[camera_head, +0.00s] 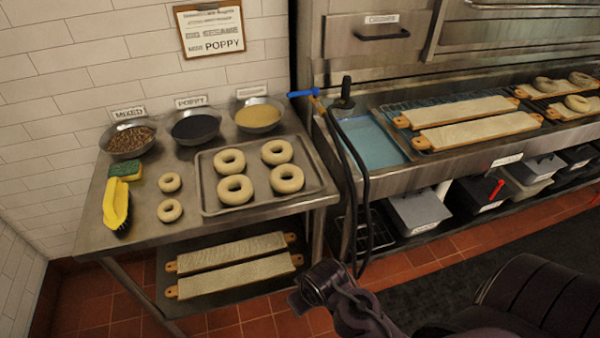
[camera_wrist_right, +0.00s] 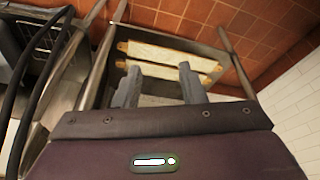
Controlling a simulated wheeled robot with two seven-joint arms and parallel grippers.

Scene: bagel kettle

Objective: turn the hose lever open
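The blue hose lever (camera_head: 303,93) sits at the left end of the sink counter, beside the black upright spray fitting (camera_head: 344,95). The black hose (camera_head: 362,180) loops down from there past the counter front. The hose also shows at the left of the right wrist view (camera_wrist_right: 32,85); the lever does not show there. My right gripper (camera_head: 299,303) is low in front of the work table, well below and apart from the lever. In the right wrist view its two fingers (camera_wrist_right: 159,82) are spread with nothing between them. My left gripper is out of view.
A steel table (camera_head: 150,215) on the left holds a tray (camera_head: 212,208) of bagels, bowls and a yellow brush (camera_head: 116,203). Boards (camera_head: 235,252) lie on its lower shelf. A blue water basin (camera_head: 372,143) and long boards (camera_head: 480,131) are right of the lever.

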